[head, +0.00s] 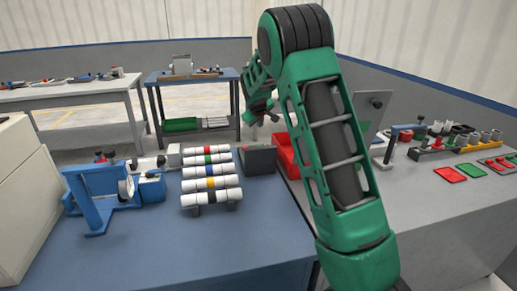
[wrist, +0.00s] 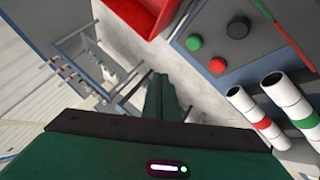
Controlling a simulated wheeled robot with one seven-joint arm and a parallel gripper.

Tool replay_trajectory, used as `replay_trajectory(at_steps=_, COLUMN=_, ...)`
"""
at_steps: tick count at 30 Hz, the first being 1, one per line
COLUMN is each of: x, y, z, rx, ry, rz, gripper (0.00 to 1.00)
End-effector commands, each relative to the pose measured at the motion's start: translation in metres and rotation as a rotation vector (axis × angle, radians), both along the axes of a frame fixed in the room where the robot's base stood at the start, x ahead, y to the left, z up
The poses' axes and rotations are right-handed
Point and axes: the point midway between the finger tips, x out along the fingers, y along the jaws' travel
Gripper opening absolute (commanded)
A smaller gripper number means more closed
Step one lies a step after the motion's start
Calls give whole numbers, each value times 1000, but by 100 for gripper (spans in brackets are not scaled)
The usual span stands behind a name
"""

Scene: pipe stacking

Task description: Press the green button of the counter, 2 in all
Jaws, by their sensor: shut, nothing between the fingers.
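The counter is a dark grey box. In the wrist view, its green button (wrist: 193,43) is at the box's left, beside a black button (wrist: 238,27) and a red button (wrist: 218,66). In the head view, the counter (head: 259,160) sits at the back right of the blue table, its buttons too small to make out. My gripper (wrist: 164,80) is shut and empty, its fingertips left of and below the green button in the wrist view, apart from it. In the head view, my arm rises in front and my gripper (head: 258,118) hangs above and behind the counter.
White pipes (head: 211,180) with coloured bands lie in a rack left of the counter. A red bin (head: 283,150) stands just right of it. A blue fixture (head: 100,195) is at the left. The front of the blue table (head: 225,250) is clear.

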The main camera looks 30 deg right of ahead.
Motion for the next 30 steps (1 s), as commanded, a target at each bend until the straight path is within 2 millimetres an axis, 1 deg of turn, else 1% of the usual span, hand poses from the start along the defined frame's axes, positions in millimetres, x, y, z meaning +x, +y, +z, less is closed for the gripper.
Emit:
replay_trajectory(at_steps=1, x=1, y=1, z=5, rx=-2, ry=-1, rz=2, gripper=0)
replay_trajectory(at_steps=6, x=0, y=1, z=12, rx=-1, ry=-2, rz=1, gripper=0)
replay_trajectory(at_steps=17, x=0, y=0, z=11, rx=0, ry=-2, rz=-1, gripper=0)
replay_trajectory(at_steps=23, x=0, y=0, z=-2, rx=0, ry=0, rz=0, gripper=0)
replay_trajectory(at_steps=30, x=0, y=1, z=-32, rx=-1, ry=0, rz=1, gripper=0)
